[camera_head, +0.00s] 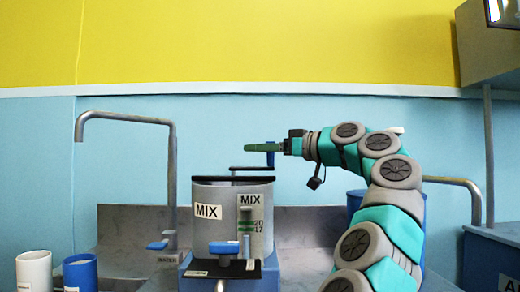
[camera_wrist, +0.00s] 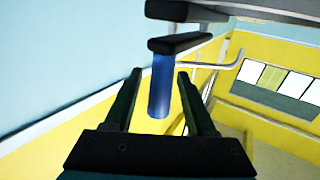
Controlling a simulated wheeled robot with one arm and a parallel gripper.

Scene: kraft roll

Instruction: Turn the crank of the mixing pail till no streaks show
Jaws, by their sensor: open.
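The mixing pail (camera_head: 228,218) is a grey drum with MIX labels and a dark top, standing on a blue base. Its crank arm (camera_head: 248,168) runs above the top to an upright blue handle (camera_head: 270,158). My gripper (camera_head: 250,148) reaches in from the right at the height of this handle. In the wrist view the blue handle (camera_wrist: 160,88) hangs from a dark bar between my two open fingers (camera_wrist: 160,76), with a gap visible on each side. The pail's contents are hidden, so I cannot see any streaks. A strip with green marks (camera_head: 246,228) is on the pail's front.
A white cup (camera_head: 34,270) and a blue cup (camera_head: 80,272) stand at the lower left. A grey tap pipe (camera_head: 171,180) rises left of the pail. A blue drum (camera_head: 354,203) is partly behind my arm. A blue cabinet (camera_head: 490,262) stands at the right.

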